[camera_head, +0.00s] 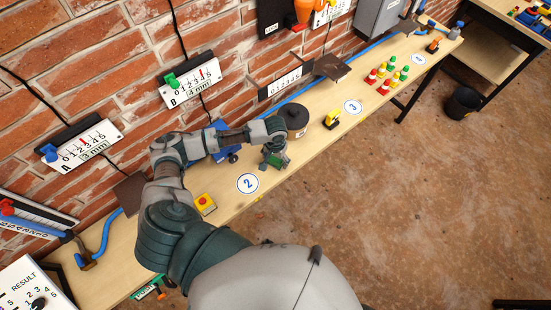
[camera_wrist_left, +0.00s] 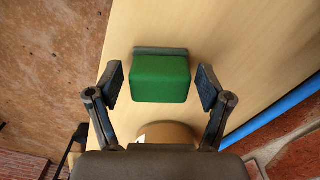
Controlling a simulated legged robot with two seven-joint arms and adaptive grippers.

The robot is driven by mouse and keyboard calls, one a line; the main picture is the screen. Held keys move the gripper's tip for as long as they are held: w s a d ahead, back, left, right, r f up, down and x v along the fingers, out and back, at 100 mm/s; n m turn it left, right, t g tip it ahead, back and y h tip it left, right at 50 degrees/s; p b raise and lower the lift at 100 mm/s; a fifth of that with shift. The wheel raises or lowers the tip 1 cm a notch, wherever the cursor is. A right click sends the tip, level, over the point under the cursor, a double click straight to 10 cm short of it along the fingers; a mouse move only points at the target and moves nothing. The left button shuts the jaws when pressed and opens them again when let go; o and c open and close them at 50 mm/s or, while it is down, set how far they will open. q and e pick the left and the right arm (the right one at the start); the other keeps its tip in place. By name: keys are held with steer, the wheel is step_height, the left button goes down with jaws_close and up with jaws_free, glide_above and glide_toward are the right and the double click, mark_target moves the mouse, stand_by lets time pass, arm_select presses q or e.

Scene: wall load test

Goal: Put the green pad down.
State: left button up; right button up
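The green pad (camera_wrist_left: 160,78) shows in the left wrist view as a bright green block with a grey-green strip along its far edge. It is over or on the pale wooden bench (camera_wrist_left: 240,30); the contact below it is hidden. My left gripper (camera_wrist_left: 160,86) is open, with one finger on each side of the pad and a visible gap on both sides. In the head view my left gripper (camera_head: 273,159) is low over the bench, right of the round "2" marker (camera_head: 248,183). My right gripper is not in view.
A dark round weight (camera_head: 293,119) stands just behind my left gripper. A yellow item (camera_head: 331,119) and the "3" marker (camera_head: 352,107) are to its right. A red-and-yellow button box (camera_head: 205,204) is to the left. A blue hose (camera_head: 368,53) runs along the brick wall.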

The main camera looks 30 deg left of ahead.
arm_select(q)
step_height(320, 180, up, 12)
stand_by(0.7)
stand_by(0.4)
